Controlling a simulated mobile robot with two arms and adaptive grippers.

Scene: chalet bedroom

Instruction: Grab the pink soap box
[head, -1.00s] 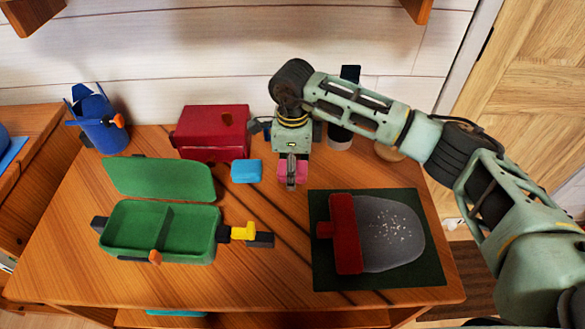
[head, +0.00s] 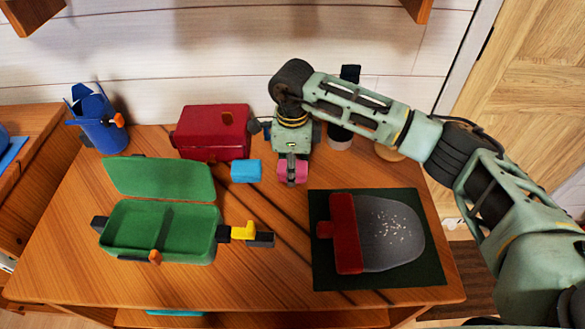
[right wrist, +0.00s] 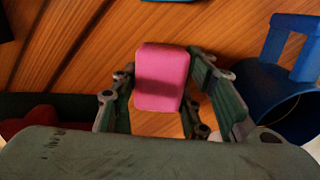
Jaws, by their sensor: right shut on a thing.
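The pink soap box (head: 300,172) is at the back middle of the wooden table, under my right gripper (head: 291,176). My right gripper comes down from above and is shut on the box. In the right wrist view, the pink box (right wrist: 161,72) sits between the two green fingers of my right gripper (right wrist: 163,84). I cannot tell from these views whether the box touches the table. My left gripper is not in view.
A small light-blue box (head: 246,171) lies just left of my right gripper. A red box (head: 211,132) stands behind it. An open green box (head: 160,231) is at the left. A dark mat (head: 323,270) with a red-handled grey scoop (head: 390,240) is at front right.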

